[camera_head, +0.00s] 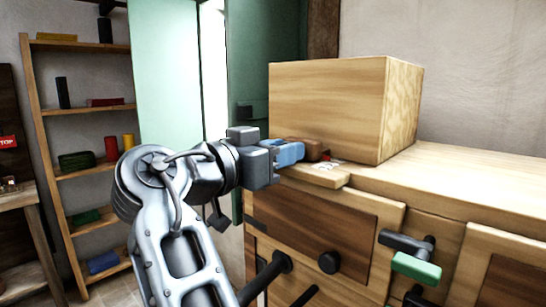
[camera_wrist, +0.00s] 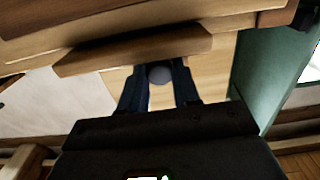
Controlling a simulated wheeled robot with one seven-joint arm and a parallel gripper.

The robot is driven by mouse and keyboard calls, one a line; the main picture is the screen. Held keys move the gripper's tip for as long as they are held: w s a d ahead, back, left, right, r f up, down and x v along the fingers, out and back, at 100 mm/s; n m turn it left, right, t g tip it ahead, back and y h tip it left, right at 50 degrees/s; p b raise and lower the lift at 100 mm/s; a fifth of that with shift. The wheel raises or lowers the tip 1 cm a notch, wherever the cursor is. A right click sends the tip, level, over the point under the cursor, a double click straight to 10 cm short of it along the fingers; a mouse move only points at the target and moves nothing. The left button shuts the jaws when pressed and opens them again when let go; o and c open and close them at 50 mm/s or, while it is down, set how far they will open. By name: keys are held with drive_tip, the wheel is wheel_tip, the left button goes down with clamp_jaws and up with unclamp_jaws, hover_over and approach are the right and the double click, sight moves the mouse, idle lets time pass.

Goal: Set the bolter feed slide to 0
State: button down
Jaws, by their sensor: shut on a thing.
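A light wooden plate (camera_head: 318,176) juts from the left end of the cabinet top, with small red and white marks on it. A brown block (camera_head: 313,147) stands over this plate; I take these for the bolter feed slide, but its reading is too small to make out. My gripper (camera_head: 296,152), with blue fingers, reaches this block from the left. In the wrist view my gripper (camera_wrist: 159,85) has its two fingers on either side of a dark round knob (camera_wrist: 159,73), in front of a wooden bar (camera_wrist: 130,52). The fingers hide part of the slide.
A large wooden box (camera_head: 330,110) stands just behind the slide on the cabinet (camera_head: 480,185). A green-ended handle (camera_head: 416,267) and a dark round knob (camera_head: 329,262) stick out from the cabinet front. Shelves (camera_head: 85,110) with small items stand at the left.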

drive_tip(key=shift+b+x, duration=0.3)
drive_tip(key=shift+x, duration=0.75)
drive_tip(key=shift+w+d+f, duration=0.1)
drive_tip(key=shift+w+d, duration=0.1)
drive_tip(key=shift+w, duration=0.05)
drive_tip(key=c, duration=0.8)
unclamp_jaws()
drive_tip(key=shift+c, duration=0.2)
drive_tip(key=b+v, duration=0.2)
drive_tip(key=v, duration=0.5)
drive_tip(key=shift+s+a, duration=0.2)
drive_tip(key=shift+s, duration=0.05)
